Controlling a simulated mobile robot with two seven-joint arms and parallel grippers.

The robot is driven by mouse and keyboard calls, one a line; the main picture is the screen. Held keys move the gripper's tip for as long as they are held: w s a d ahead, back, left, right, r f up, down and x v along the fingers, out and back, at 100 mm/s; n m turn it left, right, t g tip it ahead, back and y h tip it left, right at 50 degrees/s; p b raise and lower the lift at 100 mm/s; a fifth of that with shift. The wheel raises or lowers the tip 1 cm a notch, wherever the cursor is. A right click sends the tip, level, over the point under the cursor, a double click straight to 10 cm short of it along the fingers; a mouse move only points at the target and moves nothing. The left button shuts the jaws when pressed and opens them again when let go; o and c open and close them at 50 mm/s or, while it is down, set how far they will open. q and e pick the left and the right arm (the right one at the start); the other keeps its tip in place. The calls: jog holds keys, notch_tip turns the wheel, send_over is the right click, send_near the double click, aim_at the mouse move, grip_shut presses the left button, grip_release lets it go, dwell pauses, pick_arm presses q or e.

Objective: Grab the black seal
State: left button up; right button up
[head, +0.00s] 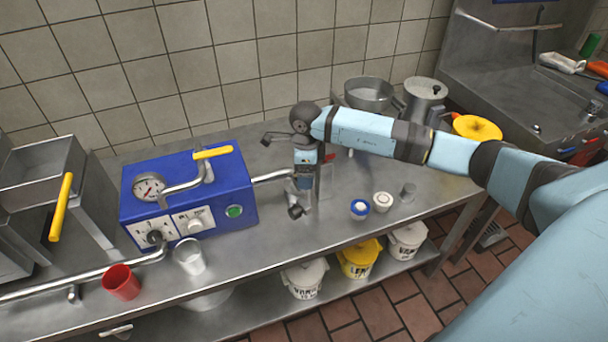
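I cannot make out a black seal with certainty in the head view. My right arm comes in from the right, and its wrist bends down over the steel counter (330,232). My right gripper (297,210) hangs just right of the blue machine (190,190), low over the counter. Its fingers are small and dark, and I cannot tell whether they are open or hold anything. The arm hides part of the counter behind it. My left gripper is not in view.
Right of the gripper stand a blue-and-white jar (360,209), a white jar (382,201) and a grey cup (407,192). A red cup (121,282) and a white cup (189,256) stand at the front left. Pots (370,95) stand at the back. Buckets (359,259) sit below.

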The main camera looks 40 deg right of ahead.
jog(key=shift+f, duration=0.25)
dwell(0.4)
jog(key=c, duration=1)
